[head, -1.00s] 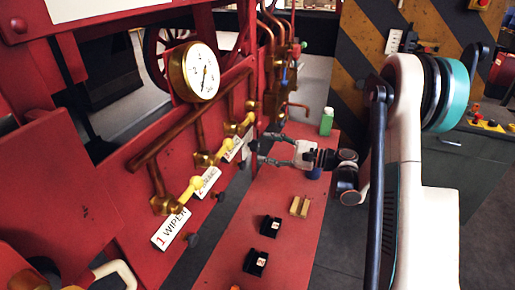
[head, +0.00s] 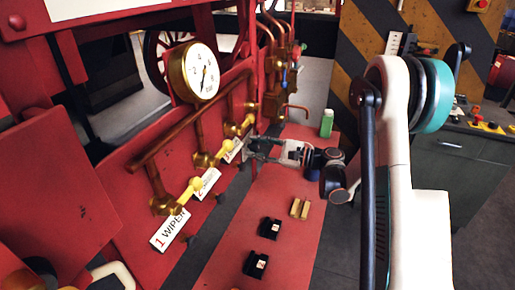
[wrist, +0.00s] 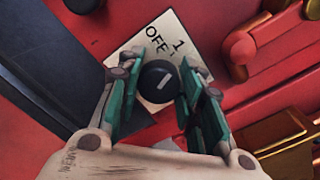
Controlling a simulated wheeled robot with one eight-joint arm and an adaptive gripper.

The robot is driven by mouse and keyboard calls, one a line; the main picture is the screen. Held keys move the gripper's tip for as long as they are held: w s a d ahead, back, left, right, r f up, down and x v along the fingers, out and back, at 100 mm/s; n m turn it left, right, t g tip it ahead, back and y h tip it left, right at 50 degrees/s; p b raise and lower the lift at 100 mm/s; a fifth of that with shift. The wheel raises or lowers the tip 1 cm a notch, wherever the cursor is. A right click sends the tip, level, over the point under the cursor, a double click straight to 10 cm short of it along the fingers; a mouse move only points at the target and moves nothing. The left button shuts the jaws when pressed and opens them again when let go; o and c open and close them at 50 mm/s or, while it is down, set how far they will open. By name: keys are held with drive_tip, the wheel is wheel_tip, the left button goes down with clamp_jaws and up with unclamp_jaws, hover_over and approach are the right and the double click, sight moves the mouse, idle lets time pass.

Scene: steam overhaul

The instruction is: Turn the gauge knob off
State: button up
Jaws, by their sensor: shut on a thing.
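A round black knob (wrist: 158,84) with a pale pointer mark sits on a pale plate (wrist: 180,30) lettered "OFF" and "1" in the wrist view. The mark slants toward the upper right; I cannot tell exactly which label it points at. My gripper (wrist: 161,80) is shut on the knob, with a green-padded finger on each side. In the head view my gripper (head: 249,147) reaches left to the red panel and hides the knob. The round brass gauge (head: 200,72) stands above the panel; its needle points up and right of the lower edge numbers unclearly.
Copper pipes with yellow-handled valves (head: 190,189) and white labels (head: 170,230) run along the panel. On the red bench are black blocks (head: 270,228), a brass block (head: 299,208) and a green bottle (head: 327,123). Another black knob (wrist: 82,4) shows at the wrist view's top.

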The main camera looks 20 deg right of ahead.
drive_tip(key=shift+n, duration=0.3)
drive_tip(key=n+b, duration=0.2)
drive_tip(key=n, duration=0.1)
drive_tip(key=shift+f, duration=0.1)
drive_tip(key=n+b, duration=0.1)
drive_tip(key=n, duration=0.3)
drive_tip(key=shift+n, duration=0.3)
idle(0.4)
drive_tip(key=o, duration=1.1)
drive_tip(key=shift+a, duration=0.1)
drive_tip(key=shift+c, duration=0.2)
